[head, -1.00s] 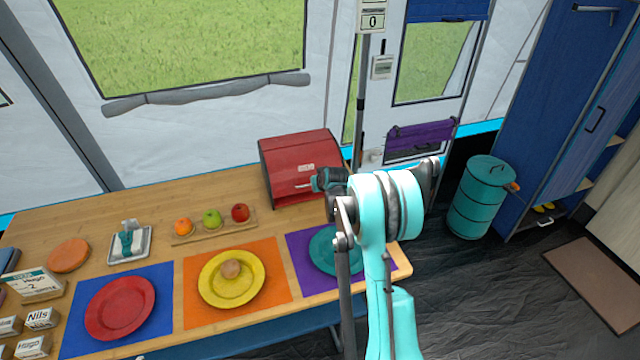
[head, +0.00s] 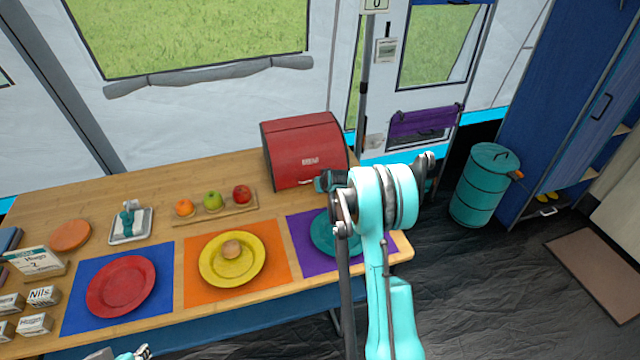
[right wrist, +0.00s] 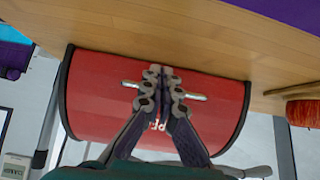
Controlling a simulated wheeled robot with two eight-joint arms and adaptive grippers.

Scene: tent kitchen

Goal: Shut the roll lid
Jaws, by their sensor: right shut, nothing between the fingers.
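The red bread box (head: 302,135) with the roll lid stands at the back right of the wooden table. Its curved lid (head: 296,165) reaches down the front, and I see no open gap. The lid's metal bar handle shows in the right wrist view (right wrist: 197,97), low on the front. My right gripper (right wrist: 161,72) is shut and empty, its fingertips at the middle of the handle; I cannot tell if they touch it. In the head view the right gripper (head: 322,182) is partly hidden by my arm. My left gripper (head: 138,353) barely shows at the bottom edge.
A board with fruit (head: 215,206) lies left of the box. In front are a teal plate (head: 325,245) on a purple mat, a yellow plate (head: 215,272) and a red plate (head: 118,300). A teal bin (head: 478,190) stands on the floor right of the table.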

